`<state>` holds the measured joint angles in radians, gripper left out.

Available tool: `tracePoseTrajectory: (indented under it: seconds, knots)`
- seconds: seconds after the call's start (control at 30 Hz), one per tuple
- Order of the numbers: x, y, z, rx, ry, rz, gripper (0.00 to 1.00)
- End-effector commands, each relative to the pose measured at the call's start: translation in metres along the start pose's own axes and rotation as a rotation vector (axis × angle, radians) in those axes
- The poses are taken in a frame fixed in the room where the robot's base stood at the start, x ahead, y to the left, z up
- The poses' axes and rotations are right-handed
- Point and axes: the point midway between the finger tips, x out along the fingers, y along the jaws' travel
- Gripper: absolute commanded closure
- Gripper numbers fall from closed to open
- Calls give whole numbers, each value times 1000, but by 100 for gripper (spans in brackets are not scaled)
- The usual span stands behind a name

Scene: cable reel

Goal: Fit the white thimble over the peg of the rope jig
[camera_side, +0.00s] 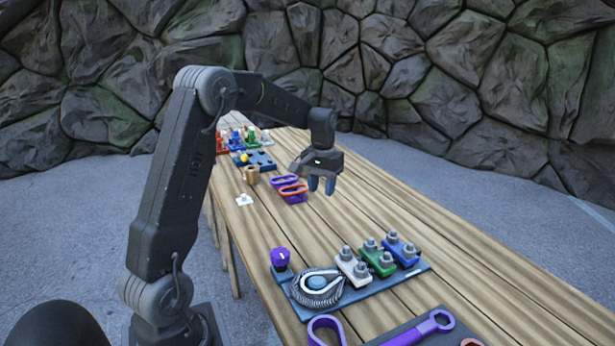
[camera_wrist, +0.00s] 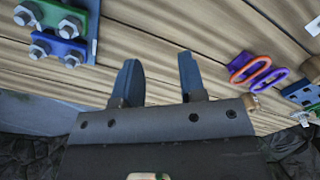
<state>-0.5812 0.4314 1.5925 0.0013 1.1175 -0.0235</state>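My gripper (camera_side: 321,187) is above the wooden table, pointing down, right of the orange and purple loops. In the wrist view my gripper (camera_wrist: 159,70) has its fingers apart with nothing between them. A small white piece (camera_side: 244,200) lies on the table left of the loops; it is too small to tell whether it is the thimble. I cannot clearly make out a bare peg.
The orange loop (camera_side: 293,189) and purple loop (camera_side: 285,181) lie near a tan cylinder (camera_side: 251,175). White, green (camera_side: 378,257) and blue clamps and a purple knob (camera_side: 280,257) stand at the near board. A purple wrench (camera_side: 422,331) lies at the front. The table's right side is clear.

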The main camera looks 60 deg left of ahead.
Motion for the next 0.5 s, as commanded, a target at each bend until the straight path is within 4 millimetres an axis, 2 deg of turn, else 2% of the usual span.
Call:
tracePoseTrajectory:
  seconds: [0.5]
  knots:
    - [3, -36, -25, -708, -2, 0, 62]
